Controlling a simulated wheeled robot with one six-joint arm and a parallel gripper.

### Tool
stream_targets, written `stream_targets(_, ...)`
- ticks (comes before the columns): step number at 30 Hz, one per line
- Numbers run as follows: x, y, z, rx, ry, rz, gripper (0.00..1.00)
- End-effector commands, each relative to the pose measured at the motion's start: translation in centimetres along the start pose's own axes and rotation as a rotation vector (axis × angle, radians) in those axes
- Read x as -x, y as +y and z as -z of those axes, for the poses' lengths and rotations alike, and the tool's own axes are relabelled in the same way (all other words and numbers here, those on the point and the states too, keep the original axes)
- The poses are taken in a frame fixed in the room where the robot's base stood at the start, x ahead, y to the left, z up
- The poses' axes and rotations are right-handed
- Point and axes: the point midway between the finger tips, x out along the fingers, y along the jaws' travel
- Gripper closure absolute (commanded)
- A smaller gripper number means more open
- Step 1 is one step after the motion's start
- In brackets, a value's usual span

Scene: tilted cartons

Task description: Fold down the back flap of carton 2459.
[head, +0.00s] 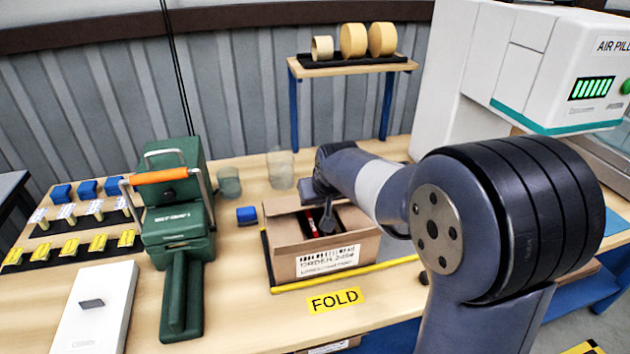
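Carton 2459 (286,262) is a brown box with a white order label on its front; it sits at the middle of the bench, turned slightly. Its top is at least partly open, and something red (311,221) shows inside. My gripper (327,224) is dark and points down over the carton's opening, at the end of my arm coming from the right. Its fingertips are small and dark, so I cannot tell whether they are open or touch anything. The back flap is largely hidden behind my gripper and wrist; its angle is unclear.
A yellow-edged black frame (350,277) borders the carton above a yellow FOLD label (335,300). A green tape machine (178,225) stands left, with a small blue block (247,215) between. Clear cups (280,168) stand behind. A shelf with tape rolls (353,68) is at the back.

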Motion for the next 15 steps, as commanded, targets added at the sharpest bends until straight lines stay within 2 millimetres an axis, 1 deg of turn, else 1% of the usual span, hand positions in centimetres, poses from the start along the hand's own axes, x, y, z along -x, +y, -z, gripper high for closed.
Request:
stream_targets(1, -0.33, 0.0, -0.42, 0.0, 0.0, 0.0, 1.0)
stream_targets(6, -0.51, 0.0, -0.86, 0.0, 0.001, 0.0, 1.0)
stream_targets(15, -0.5, -0.01, -0.95, 0.0, 0.001, 0.0, 1.0)
